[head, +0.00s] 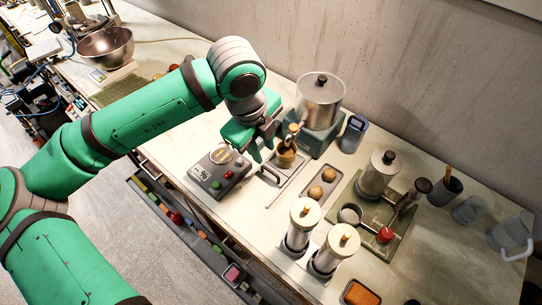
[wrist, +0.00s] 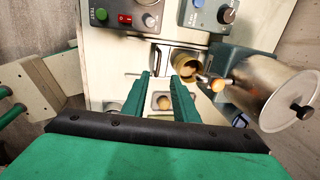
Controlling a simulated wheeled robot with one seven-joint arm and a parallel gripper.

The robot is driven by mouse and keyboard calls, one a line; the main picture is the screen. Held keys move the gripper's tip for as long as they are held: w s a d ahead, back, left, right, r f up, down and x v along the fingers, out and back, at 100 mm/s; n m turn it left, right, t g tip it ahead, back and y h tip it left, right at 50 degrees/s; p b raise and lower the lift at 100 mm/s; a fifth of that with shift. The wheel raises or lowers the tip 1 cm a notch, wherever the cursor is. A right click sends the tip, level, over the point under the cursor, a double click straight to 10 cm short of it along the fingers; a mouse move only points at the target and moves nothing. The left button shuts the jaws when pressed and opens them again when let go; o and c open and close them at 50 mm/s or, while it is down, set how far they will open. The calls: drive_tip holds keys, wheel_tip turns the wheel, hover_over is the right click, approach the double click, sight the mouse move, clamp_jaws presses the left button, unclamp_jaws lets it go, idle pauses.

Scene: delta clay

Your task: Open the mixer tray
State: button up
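The mixer looks to be the lidded metal canister (head: 320,97) on a blue-green base, with a spout; it also shows at the right of the wrist view (wrist: 270,92). A tan cup (head: 286,158) stands below the spout, on or beside a flat pale slide plate with a dark handle-like bar (head: 270,174). In the wrist view the cup (wrist: 186,63) is just beyond my right fingertip. I cannot tell for sure which part is the tray. My gripper (wrist: 161,78) is open and empty, pointing down above the slide area; in the head view (head: 262,148) it partly hides this area.
A grey control box (head: 220,172) with knob and buttons stands left of the slide plate. A grey tray (head: 318,203) holds two round brown pieces. A blue container (head: 353,133) is right of the mixer. An open drawer (head: 185,225) lies below the table edge.

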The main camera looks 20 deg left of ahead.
sight(269, 170)
drive_tip(key=f, duration=0.8)
drive_tip(key=shift+w+d, duration=0.4)
drive_tip(key=shift+w+f, duration=0.2)
drive_tip(key=shift+f, duration=0.6)
clamp_jaws()
